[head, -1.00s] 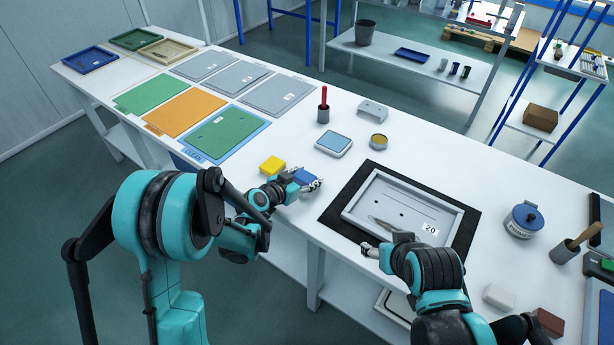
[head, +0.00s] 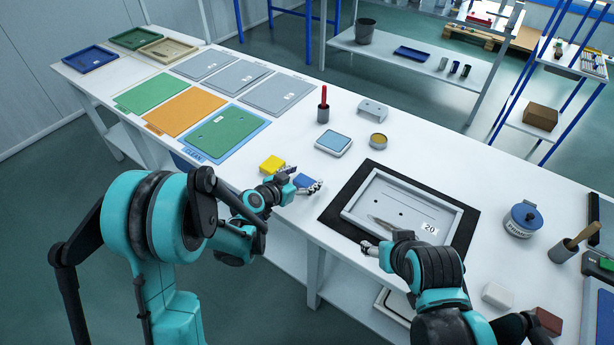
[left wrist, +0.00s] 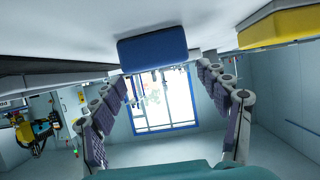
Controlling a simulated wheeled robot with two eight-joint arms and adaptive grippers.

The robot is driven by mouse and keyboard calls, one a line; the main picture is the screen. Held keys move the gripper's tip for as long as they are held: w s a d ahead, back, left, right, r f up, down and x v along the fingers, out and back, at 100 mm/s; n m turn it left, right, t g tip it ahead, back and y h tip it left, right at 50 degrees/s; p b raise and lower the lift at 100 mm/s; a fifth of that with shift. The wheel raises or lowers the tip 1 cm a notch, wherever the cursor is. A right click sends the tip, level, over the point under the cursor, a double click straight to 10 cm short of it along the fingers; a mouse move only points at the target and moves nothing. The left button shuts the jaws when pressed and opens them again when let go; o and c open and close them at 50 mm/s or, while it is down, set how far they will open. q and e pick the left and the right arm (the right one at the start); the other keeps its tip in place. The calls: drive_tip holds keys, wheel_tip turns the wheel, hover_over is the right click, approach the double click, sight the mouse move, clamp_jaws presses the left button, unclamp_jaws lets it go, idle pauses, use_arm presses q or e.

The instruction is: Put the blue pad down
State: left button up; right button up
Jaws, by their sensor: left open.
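The blue pad (head: 305,180) lies on the white table near its front edge, just right of a yellow pad (head: 272,165). In the left wrist view the blue pad (left wrist: 152,48) sits against the table surface, which appears at the top. My left gripper (head: 301,179) is open, with its fingers spread to either side of the blue pad; they also show in the left wrist view (left wrist: 165,85). Nothing looks clamped between them. My right gripper (head: 368,249) is at the front edge of the grey panel tray (head: 455,225); its jaw opening is not clear.
A blue-topped square dish (head: 333,144), a round tin (head: 378,141) and a cup with a red handle (head: 323,108) stand behind the pads. Coloured sheets (head: 187,113) lie to the left. The yellow pad (left wrist: 280,27) is close beside my left gripper.

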use_arm(q)
drive_tip(key=p+v, duration=0.2)
drive_tip(key=v, duration=0.8)
drive_tip(key=shift+a+r+p, duration=0.1)
drive_tip(key=shift+r+p, duration=0.1)
drive_tip(key=shift+p, duration=0.2)
drive_tip(key=s+a+r+n+g+y, duration=0.1)
drive_tip(key=s+a+r+n+y, duration=0.1)
drive_tip(key=s+a, duration=0.2)
drive_tip(key=s+a+r+n+g+y, duration=0.1)
drive_tip(key=s+a+r+n+y, duration=0.2)
drive_tip(key=s, duration=0.7)
drive_tip(key=s+a+r+n+g+y, duration=0.1)
drive_tip(key=s+a+r+n+y, duration=0.1)
drive_tip(key=s+a, duration=0.3)
drive_tip(key=shift+s+r+n+g+y, duration=0.3)
drive_tip(key=shift+s+y, duration=0.2)
drive_tip(key=shift+s, duration=0.4)
use_arm(e)
wheel_tip(320, 180, up, 4)
drive_tip(key=shift+f, duration=0.2)
